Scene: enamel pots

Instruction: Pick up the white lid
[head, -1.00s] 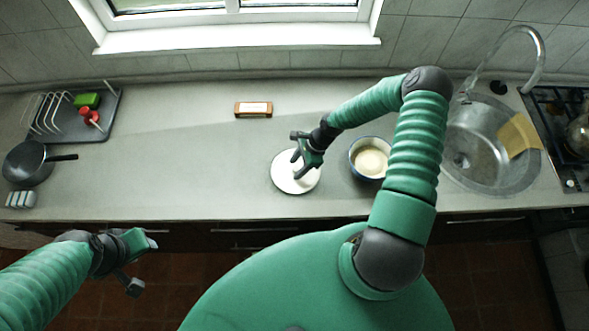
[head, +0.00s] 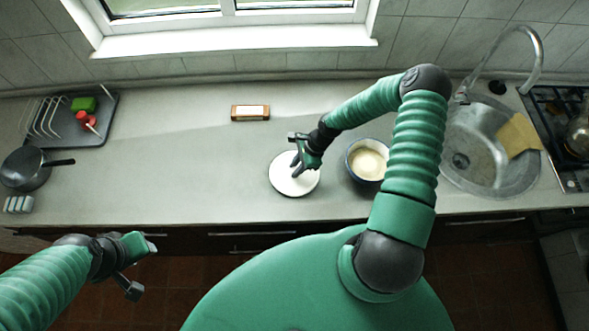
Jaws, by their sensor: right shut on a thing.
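The white lid (head: 288,184) is a round disc with a dark rim on the counter, left of the pot. My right gripper (head: 297,168) is over the middle of the lid and shut on it, seemingly at its knob, which the fingers hide. I cannot tell whether the lid is still touching the counter. My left gripper (head: 142,267) is open and empty in front of the counter's edge, at the lower left.
A sink (head: 461,160) with a yellow cloth (head: 519,135) is at the right, beside the stove (head: 565,125). A dish rack (head: 85,132) and a pan (head: 24,168) are at the left. The counter left of the lid is clear.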

